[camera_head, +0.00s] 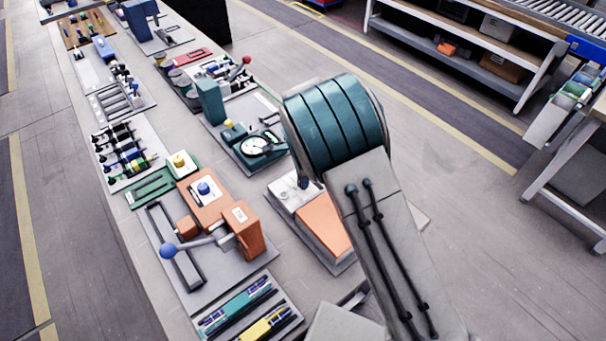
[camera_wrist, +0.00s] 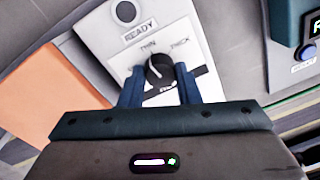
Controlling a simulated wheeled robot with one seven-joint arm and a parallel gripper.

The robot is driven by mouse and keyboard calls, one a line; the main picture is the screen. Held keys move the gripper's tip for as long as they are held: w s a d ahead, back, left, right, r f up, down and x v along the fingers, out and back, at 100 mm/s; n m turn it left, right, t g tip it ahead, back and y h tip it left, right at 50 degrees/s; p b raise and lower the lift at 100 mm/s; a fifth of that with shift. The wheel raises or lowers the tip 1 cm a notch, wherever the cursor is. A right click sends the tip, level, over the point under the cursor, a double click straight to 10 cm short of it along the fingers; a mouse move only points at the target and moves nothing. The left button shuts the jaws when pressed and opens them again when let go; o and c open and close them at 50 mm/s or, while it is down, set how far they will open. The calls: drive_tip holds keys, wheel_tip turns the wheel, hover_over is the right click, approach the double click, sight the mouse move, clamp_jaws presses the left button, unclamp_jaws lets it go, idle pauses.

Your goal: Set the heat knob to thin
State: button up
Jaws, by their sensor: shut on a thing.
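The heat knob (camera_wrist: 158,73) is black and round with a light pointer mark, on a white panel (camera_wrist: 107,40) in the wrist view. The words THIN and THICK stand above it, THIN to the left. The pointer mark appears to lean up and left toward THIN; its exact angle is hard to read. My gripper (camera_wrist: 160,68) has its dark blue fingers on both sides of the knob, shut on it. In the head view the white panel (camera_head: 286,190) shows left of my arm; my gripper is hidden behind the arm.
An orange sloped plate (camera_head: 325,222) adjoins the white panel. A teal device with a dial gauge (camera_head: 257,146) stands behind it. An orange fixture with a blue-ball lever (camera_head: 168,251) is to the left, and a pen tray (camera_head: 243,309) in front. Several more stations line the bench.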

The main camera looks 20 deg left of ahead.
drive_tip(key=shift+m, duration=1)
drive_tip(key=o, duration=1)
drive_tip(key=shift+c, duration=0.2)
drive_tip(key=shift+r, duration=0.1)
wheel_tip(320, 180, up, 14)
drive_tip(key=b, duration=0.1)
drive_tip(key=shift+s+f, duration=0.2)
drive_tip(key=shift+s, duration=0.15)
drive_tip(key=shift+d, duration=0.15)
